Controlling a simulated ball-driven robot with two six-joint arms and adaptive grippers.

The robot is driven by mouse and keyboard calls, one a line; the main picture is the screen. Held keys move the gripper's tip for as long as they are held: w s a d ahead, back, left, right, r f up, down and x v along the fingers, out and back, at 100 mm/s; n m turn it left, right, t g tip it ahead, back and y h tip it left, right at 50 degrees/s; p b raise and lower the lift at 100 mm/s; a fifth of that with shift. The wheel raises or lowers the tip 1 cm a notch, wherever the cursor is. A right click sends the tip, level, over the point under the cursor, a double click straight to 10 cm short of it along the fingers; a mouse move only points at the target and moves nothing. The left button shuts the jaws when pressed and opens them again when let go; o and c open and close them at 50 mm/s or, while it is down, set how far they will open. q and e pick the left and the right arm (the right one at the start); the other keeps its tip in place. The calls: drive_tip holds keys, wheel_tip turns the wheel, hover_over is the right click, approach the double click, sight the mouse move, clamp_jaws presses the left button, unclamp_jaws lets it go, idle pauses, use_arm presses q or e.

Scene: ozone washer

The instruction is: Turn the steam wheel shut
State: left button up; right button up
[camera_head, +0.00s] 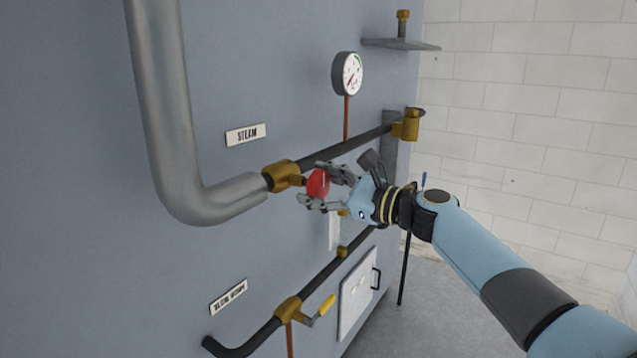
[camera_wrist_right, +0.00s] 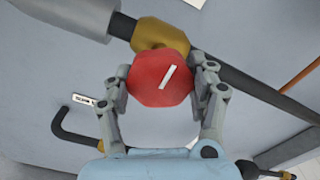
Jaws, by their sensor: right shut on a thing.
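The red steam wheel (camera_head: 318,183) sits on the brass valve (camera_head: 284,177) at the end of the thick grey pipe, below and right of the STEAM label (camera_head: 246,134). My right gripper (camera_head: 322,185) is shut on the wheel, one finger above it and one below in the head view. In the right wrist view the wheel (camera_wrist_right: 160,79) lies between both fingers, and a white mark on its face is tilted to the right. The brass valve body (camera_wrist_right: 160,35) shows behind it. My left gripper is not in view.
A round gauge (camera_head: 348,74) stands above the dark pipe (camera_head: 350,145). A lower pipe carries a brass valve with a yellow lever (camera_head: 327,306). A small white door (camera_head: 358,290) is beside it. A shelf (camera_head: 400,44) juts out above. Floor lies open at the right.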

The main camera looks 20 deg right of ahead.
drive_tip(key=shift+f, duration=0.2)
idle(0.3)
drive_tip(key=o, duration=0.9)
drive_tip(key=shift+o, duration=1.4)
drive_tip(key=shift+r, duration=0.1)
drive_tip(key=shift+s+d, duration=0.1)
drive_tip(key=shift+s, duration=0.05)
drive_tip(key=v, duration=1.1)
drive_tip(key=shift+s+d, duration=0.3)
